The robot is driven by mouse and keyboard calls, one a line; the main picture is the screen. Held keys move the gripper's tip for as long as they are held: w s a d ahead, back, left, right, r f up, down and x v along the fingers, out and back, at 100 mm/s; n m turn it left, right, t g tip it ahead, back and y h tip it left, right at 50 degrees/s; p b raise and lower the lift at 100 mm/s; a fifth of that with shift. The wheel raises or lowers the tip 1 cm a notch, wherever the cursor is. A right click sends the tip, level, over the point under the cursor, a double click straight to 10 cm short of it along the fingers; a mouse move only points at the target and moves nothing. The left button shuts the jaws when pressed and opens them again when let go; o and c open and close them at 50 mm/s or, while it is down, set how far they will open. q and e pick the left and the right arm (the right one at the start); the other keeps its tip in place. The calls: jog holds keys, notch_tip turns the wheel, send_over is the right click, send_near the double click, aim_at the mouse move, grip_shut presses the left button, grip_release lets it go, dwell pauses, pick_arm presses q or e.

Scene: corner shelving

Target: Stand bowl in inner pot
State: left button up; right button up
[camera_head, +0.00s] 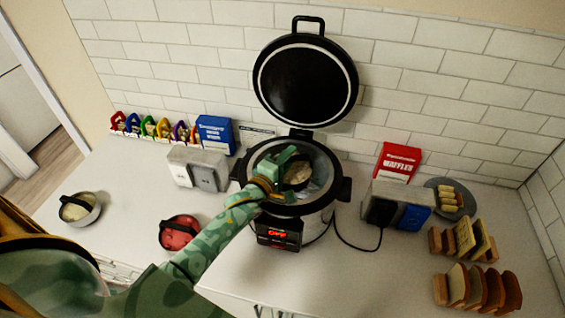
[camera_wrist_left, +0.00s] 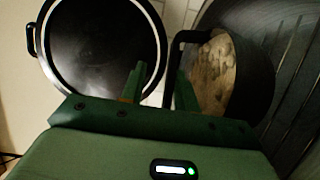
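The cooker (camera_head: 273,232) stands on the counter with its lid (camera_head: 305,80) raised. Its inner pot (camera_head: 322,166) is open at the top. A dark bowl with pale contents (camera_head: 298,174) is inside the inner pot; whether it rests on the bottom is hidden. It also shows in the left wrist view (camera_wrist_left: 216,72), with a black handle standing up at its side. My left gripper (camera_head: 277,163) reaches into the pot mouth beside the bowl. In the wrist view its fingers (camera_wrist_left: 158,88) are apart, with the handle close to the right finger. My right gripper is out of view.
A steel bowl (camera_head: 80,208) and a red bowl (camera_head: 180,230) stand left of the cooker. Toasters (camera_head: 198,169) (camera_head: 398,203) stand on both sides. Bread racks (camera_head: 478,289) and a plate (camera_head: 446,187) are at the right.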

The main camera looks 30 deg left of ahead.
pick_arm(q)
jog(key=shift+r+p, duration=0.3)
jog(key=shift+r, duration=0.45)
jog(key=s, duration=0.8)
jog(key=s+a, duration=0.1)
jog(key=s, duration=0.3)
jog(key=shift+a+b, duration=0.1)
jog(key=shift+b, duration=0.2)
